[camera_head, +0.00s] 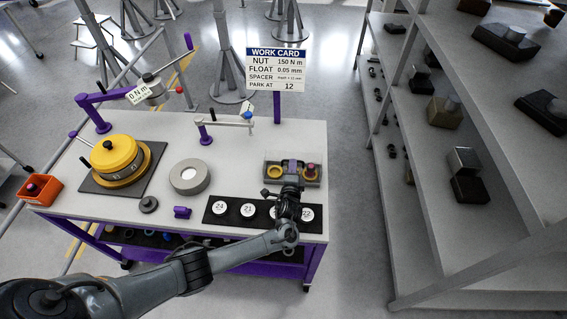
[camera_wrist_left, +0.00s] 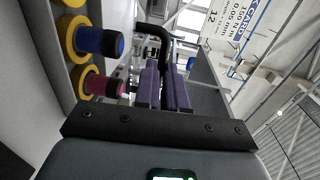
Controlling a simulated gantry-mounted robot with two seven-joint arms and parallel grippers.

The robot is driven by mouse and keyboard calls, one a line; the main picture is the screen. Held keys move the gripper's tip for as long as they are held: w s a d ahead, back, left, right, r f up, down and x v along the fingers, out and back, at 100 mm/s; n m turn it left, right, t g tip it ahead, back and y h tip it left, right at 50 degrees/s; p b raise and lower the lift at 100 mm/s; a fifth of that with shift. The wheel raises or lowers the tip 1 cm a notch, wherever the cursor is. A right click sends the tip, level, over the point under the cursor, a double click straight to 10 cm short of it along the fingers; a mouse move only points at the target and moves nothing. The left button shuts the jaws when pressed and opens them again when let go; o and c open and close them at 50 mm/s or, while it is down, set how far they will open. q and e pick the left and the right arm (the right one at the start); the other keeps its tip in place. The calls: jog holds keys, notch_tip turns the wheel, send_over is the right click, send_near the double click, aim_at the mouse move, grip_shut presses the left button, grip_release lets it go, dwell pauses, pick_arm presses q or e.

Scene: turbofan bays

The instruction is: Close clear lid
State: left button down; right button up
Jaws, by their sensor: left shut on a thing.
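The clear lid (camera_head: 280,155) belongs to a small grey box (camera_head: 268,181) at the right end of the bench. Its see-through panel is hard to make out, so I cannot tell its exact angle. The box holds a yellow ring (camera_head: 275,171) on the left and a red-topped piece (camera_head: 311,169) on the right. My left gripper (camera_head: 291,167) reaches over the box between these. In the left wrist view its purple fingers (camera_wrist_left: 167,88) are shut at a curved black handle (camera_wrist_left: 155,38), which appears to be the lid's. My right gripper is not in view.
A black strip with numbered white discs (camera_head: 248,210) lies in front of the box, under my left arm. A work card (camera_head: 276,69) stands behind. A grey ring (camera_head: 189,177) and yellow housing (camera_head: 116,155) sit left. Shelving (camera_head: 440,190) stands right across open floor.

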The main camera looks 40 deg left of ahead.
pick_arm(q)
jog(key=shift+s+d+f+b, duration=0.15)
jog(key=shift+s+f, duration=0.15)
jog(key=shift+f, duration=0.2)
jog(key=shift+s+f+b, duration=0.15)
jog(key=shift+s+f, duration=0.15)
jog(key=shift+f, duration=0.25)
jog(key=c, duration=1.2)
grip_release()
jog(key=shift+d+r, duration=0.1)
jog(key=shift+r, duration=0.1)
jog(key=p+v, duration=0.1)
jog(key=v, duration=0.9)
jog(key=shift+s+d+r, duration=0.2)
jog(key=shift+d+r, duration=0.05)
